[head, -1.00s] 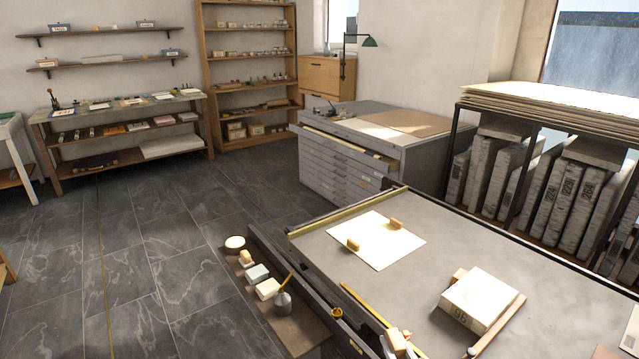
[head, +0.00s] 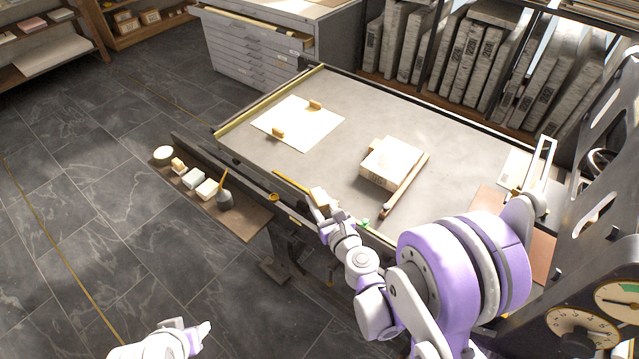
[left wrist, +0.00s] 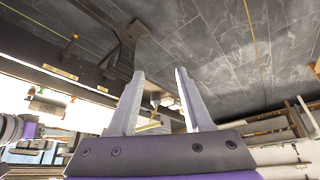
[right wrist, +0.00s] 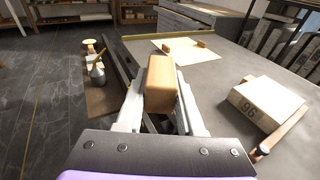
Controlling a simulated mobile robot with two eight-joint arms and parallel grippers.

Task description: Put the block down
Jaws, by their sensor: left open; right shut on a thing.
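The block (right wrist: 160,82) is tan with rounded edges and stands between the fingers of my right gripper in the right wrist view. My right gripper (head: 322,204) is shut on it; the block also shows small in the head view (head: 318,196), at the near long edge of the grey table (head: 350,105). I cannot tell whether its underside touches anything. My left gripper (head: 203,336) is open and empty, low over the floor at the bottom of the head view. Its two spread fingers show in the left wrist view (left wrist: 158,85).
A cream sheet (head: 297,125) with two small wooden blocks lies on the table's far left. A stone marked 96 (head: 390,163) and a wooden bar (head: 408,186) lie to the right. A side shelf (head: 245,219) holds small items. A dialled machine (head: 590,290) stands right.

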